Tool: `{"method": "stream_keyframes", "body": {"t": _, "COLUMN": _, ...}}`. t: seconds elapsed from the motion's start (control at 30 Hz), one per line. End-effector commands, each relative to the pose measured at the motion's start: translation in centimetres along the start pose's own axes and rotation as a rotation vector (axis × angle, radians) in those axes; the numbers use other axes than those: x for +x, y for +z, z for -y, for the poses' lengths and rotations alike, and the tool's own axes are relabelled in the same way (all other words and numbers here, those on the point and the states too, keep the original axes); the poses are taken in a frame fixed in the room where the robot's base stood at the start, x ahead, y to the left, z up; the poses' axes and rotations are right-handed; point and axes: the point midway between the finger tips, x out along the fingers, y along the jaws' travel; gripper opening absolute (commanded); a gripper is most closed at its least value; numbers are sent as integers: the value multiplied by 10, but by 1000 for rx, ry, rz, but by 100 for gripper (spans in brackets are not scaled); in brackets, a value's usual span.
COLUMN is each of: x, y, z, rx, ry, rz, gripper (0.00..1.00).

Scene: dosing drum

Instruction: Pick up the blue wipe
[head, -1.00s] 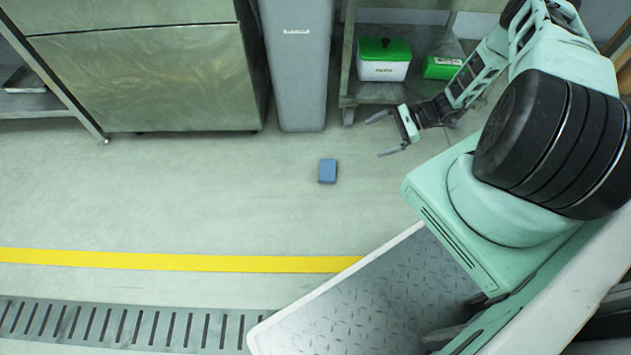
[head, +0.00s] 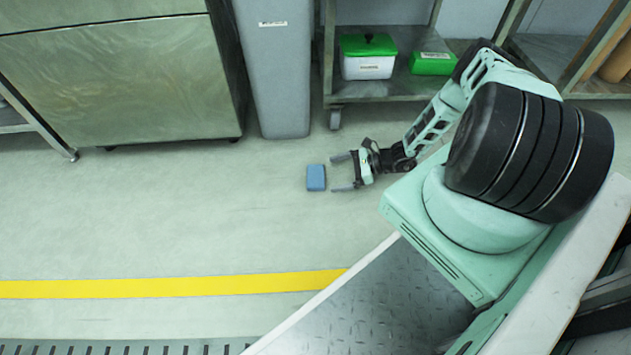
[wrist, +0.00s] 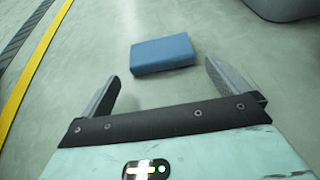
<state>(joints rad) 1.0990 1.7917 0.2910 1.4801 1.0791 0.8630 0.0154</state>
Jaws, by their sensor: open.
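The blue wipe (head: 316,178) is a small blue block lying on the pale floor, left of my gripper in the head view. My gripper (head: 342,173) is open and empty, low over the floor, with its two fingers pointing left toward the wipe. In the wrist view the wipe (wrist: 162,54) lies just ahead of the gap between the open fingertips (wrist: 162,72). No finger visibly touches it.
A grey bin (head: 272,75) and a steel cabinet (head: 120,85) stand behind. A metal shelf (head: 385,92) holds a white box with a green lid (head: 368,57) and a green box (head: 432,64). A yellow floor line (head: 170,286) and a drain grate (head: 130,348) lie in front. Floor left of the wipe is clear.

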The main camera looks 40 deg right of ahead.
Motion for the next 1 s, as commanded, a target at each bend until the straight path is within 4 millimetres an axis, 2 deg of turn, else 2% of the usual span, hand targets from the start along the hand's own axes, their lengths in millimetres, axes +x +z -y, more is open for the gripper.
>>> {"method": "stream_keyframes", "body": {"t": 0.23, "x": 18, "y": 0, "z": 0, "rx": 0, "ry": 2, "rz": 1, "gripper": 100}}
{"method": "stream_keyframes", "body": {"t": 0.53, "x": 57, "y": 4, "z": 1, "rx": -1, "ry": 2, "rz": 0, "gripper": 100}}
{"method": "stream_keyframes", "body": {"t": 0.87, "x": 62, "y": 8, "z": 2, "rx": -1, "ry": 0, "rz": 0, "gripper": 100}}
{"method": "stream_keyframes", "body": {"t": 0.97, "x": 61, "y": 8, "z": 2, "rx": -1, "ry": 0, "rz": 0, "gripper": 72}}
{"method": "stream_keyframes", "body": {"t": 1.0, "x": 61, "y": 7, "z": 2, "rx": -1, "ry": 0, "rz": 0, "gripper": 69}}
